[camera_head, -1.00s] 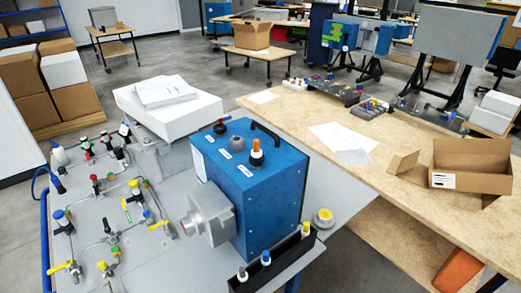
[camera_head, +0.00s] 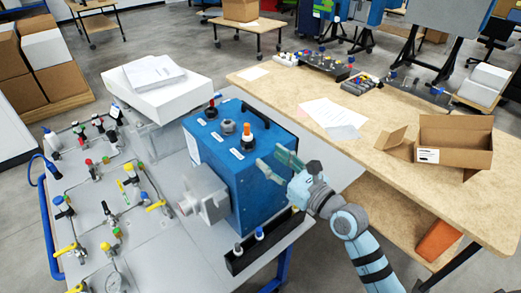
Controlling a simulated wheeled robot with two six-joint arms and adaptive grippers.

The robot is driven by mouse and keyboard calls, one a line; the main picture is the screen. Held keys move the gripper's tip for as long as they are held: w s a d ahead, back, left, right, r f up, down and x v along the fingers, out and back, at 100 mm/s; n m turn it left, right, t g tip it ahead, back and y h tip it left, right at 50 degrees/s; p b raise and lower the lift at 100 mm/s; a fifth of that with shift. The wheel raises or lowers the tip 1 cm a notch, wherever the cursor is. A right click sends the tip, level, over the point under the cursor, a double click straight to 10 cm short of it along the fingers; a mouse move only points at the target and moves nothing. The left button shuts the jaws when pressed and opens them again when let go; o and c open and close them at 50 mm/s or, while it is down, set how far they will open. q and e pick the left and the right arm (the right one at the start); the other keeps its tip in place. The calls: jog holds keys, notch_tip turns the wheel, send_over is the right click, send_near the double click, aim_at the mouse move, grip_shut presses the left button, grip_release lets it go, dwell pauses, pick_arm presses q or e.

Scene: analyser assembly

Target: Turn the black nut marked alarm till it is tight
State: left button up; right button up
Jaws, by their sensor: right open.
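The blue analyser box (camera_head: 240,185) stands on the grey bench. Its top carries a fitting with a red top and black base (camera_head: 212,107), a dark grey round fitting (camera_head: 228,127) and an orange-topped fitting with a black base (camera_head: 247,137). White labels lie beside them, too small to read, so I cannot tell which nut is marked alarm. My right gripper (camera_head: 272,159) is open and empty, its fingers pointing left by the box's right upper edge, apart from the fittings. It hides part of the box's right side. My left gripper is not in view.
A black handle (camera_head: 256,113) arches over the box's back edge. A black rack (camera_head: 262,246) with capped parts stands in front. Valves and tubing cover the left panel. A wooden table (camera_head: 385,185) stands at right.

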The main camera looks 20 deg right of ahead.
aim_at(253, 145)
jog(key=b+x, duration=0.2)
jog(key=x, duration=0.6)
jog(key=shift+w+a+f+b, duration=0.1)
jog(key=shift+w+f+b, duration=0.1)
jog(key=shift+b, duration=0.1)
jog(key=shift+w+a+r, duration=0.1)
jog(key=shift+w+a, duration=0.05)
jog(key=shift+w, duration=0.25)
jog(key=shift+c, duration=0.2)
grip_shut()
jog(key=shift+o, duration=0.2)
grip_release()
